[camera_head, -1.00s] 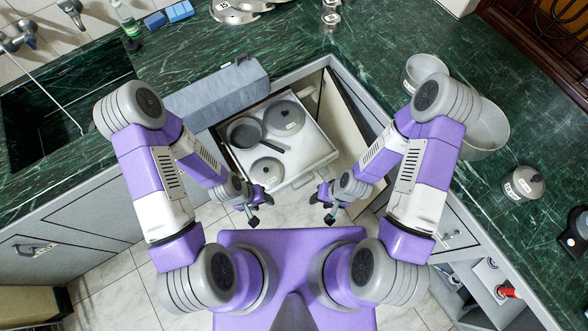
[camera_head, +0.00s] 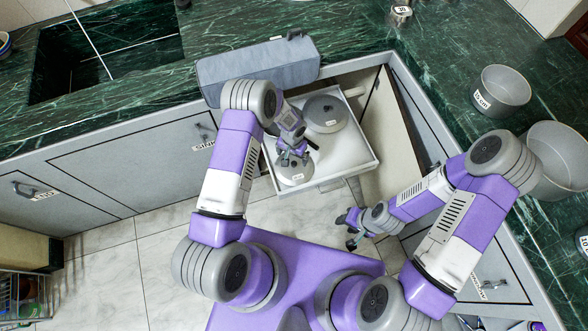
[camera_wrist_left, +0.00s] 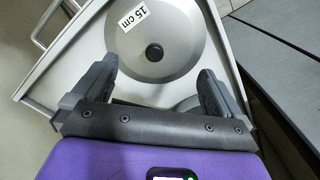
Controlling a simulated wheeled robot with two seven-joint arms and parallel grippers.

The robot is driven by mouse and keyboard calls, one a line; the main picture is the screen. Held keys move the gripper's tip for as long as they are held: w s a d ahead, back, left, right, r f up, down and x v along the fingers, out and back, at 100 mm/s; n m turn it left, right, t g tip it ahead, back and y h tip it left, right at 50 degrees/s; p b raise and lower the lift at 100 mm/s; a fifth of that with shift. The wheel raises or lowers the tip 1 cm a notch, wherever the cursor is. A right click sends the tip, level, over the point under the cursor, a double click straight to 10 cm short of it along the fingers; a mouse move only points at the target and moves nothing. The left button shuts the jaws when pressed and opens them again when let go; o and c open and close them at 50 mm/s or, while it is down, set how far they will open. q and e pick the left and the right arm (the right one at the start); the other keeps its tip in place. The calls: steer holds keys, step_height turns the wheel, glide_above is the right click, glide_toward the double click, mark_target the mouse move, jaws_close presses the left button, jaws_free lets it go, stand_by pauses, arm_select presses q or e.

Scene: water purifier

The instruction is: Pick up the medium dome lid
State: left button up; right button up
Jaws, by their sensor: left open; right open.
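Two grey dome lids with dark knobs lie in the pulled-out drawer (camera_head: 340,166). The larger-looking lid (camera_head: 325,113) is at the back right. The other lid (camera_head: 293,172) is near the front left and partly hidden by my left gripper (camera_head: 296,157). In the left wrist view, a lid marked 15 cm (camera_wrist_left: 155,28) lies face up beyond my open fingers (camera_wrist_left: 158,78), its knob ahead of them. It appears to be the front one. Nothing is held in the left gripper. My right gripper (camera_head: 350,230) is open and empty, in front of the drawer.
A grey padded box (camera_head: 255,72) lies on the counter behind the drawer. Grey pots (camera_head: 502,90) stand on the right counter. An open cabinet door (camera_head: 385,140) is right of the drawer. The floor (camera_head: 110,265) at left is clear. My left arm hides part of the drawer.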

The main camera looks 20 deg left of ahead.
mark_target(294, 163)
arm_select(q)
steer(key=f, duration=0.2)
steer(key=f+b, duration=0.1)
steer(key=f, duration=0.1)
steer(key=f+b, duration=0.1)
steer(key=f, duration=0.1)
steer(key=shift+s+d, duration=0.25)
steer(key=shift+d, duration=0.1)
